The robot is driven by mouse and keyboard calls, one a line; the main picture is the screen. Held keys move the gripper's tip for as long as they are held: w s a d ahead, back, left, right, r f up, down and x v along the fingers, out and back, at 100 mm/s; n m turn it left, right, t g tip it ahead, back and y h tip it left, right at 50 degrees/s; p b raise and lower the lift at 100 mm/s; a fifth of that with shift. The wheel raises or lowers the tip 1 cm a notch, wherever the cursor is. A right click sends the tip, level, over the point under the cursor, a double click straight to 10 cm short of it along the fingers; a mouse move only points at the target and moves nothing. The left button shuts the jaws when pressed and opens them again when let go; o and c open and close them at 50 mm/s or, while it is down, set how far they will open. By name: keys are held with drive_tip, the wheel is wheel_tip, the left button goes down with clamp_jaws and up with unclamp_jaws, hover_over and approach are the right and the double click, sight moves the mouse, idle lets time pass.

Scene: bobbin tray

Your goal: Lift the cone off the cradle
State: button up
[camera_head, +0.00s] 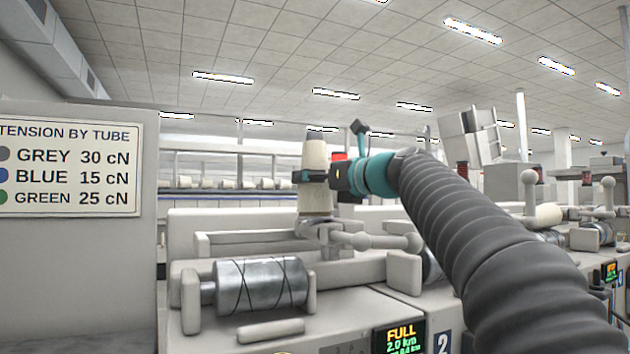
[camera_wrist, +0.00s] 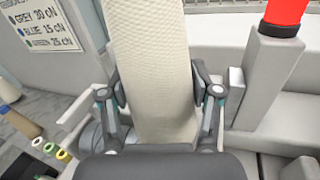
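A cream yarn cone (camera_head: 315,155) stands nearly upright, narrow end up, above the pale cradle arm (camera_head: 345,238) of the winding unit. My gripper (camera_head: 318,177) reaches in from the right and has its fingers around the cone's middle. In the wrist view the cone (camera_wrist: 155,60) fills the space between the two fingers (camera_wrist: 160,92), and both pads press its sides. The cone's lower end sits close over the cradle; whether they touch cannot be told. My gripper's palm hides the near bottom in the wrist view.
A metal drum (camera_head: 262,284) lies in front, below the cone. A post with a red lamp (camera_wrist: 285,12) stands right of the cone. A panel with a tension sign (camera_head: 68,165) stands left. Colored tubes (camera_wrist: 50,148) show at lower left. The space above the cone is free.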

sight(314, 131)
drive_tip(key=shift+c, duration=0.3)
drive_tip(key=shift+r+p, duration=0.85)
drive_tip(key=shift+r, duration=0.7)
drive_tip(key=shift+w+r, duration=0.1)
drive_tip(key=shift+r, duration=3.25)
drive_tip(key=shift+r, duration=0.15)
drive_tip(key=shift+s, duration=0.25)
